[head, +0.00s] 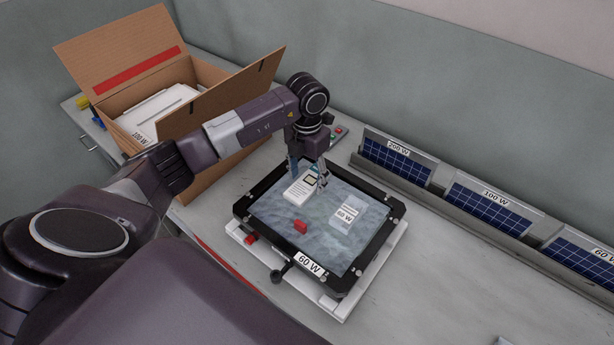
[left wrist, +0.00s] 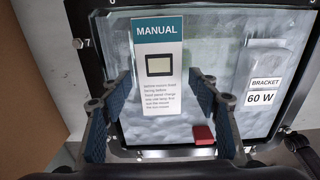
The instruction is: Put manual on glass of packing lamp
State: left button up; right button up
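The manual (head: 299,190) is a white leaflet with a teal heading band and a dark-framed picture. It lies on the glass (head: 285,212) of the black-framed 60 W lamp (head: 343,281), towards the far left part of the glass. It also shows in the left wrist view (left wrist: 159,98). My left gripper (head: 308,180) is low over the manual. In the left wrist view its fingers (left wrist: 160,115) stand open on both sides of the manual, with gaps to its edges. My right gripper is not in view.
A bracket packet labelled 60 W (head: 347,215) and a red block (head: 300,227) are also on the glass. An open cardboard box (head: 215,155) stands behind left. Solar panels (head: 492,202) stand in a rack on the right.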

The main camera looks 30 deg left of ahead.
pick_arm(q)
jog(key=shift+o, duration=0.4)
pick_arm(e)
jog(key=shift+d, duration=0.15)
pick_arm(q)
notch_tip(320, 180, up, 12)
dwell(0.7)
